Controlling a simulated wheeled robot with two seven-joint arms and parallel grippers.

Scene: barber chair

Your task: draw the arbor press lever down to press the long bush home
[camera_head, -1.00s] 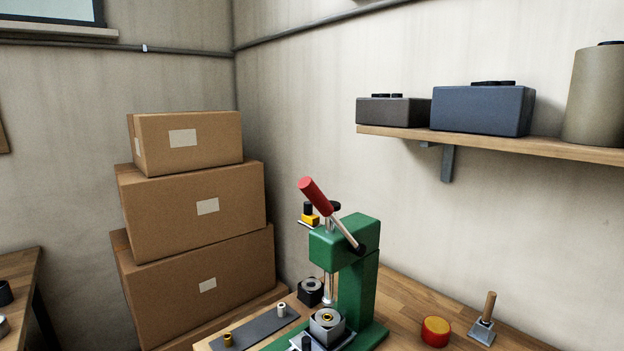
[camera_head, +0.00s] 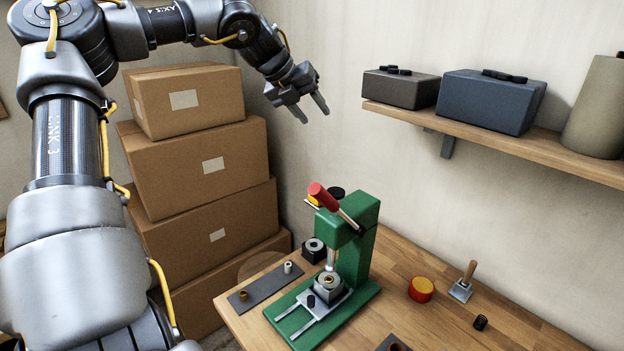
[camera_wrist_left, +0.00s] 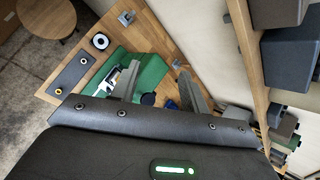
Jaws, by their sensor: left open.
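The green arbor press (camera_head: 352,250) stands on the wooden bench. Its lever (camera_head: 322,196) has a red grip that points up and to the left. A brass bush (camera_head: 244,295) and a pale bush (camera_head: 288,267) stand on a dark strip. My left gripper (camera_head: 314,114) is open and empty, above the lever in the picture and apart from it. It also shows in the left wrist view (camera_wrist_left: 158,74). My right gripper is out of view.
Stacked cardboard boxes (camera_head: 200,165) stand left of the bench, near my left arm. A wall shelf (camera_head: 500,142) with boxes juts out at upper right.

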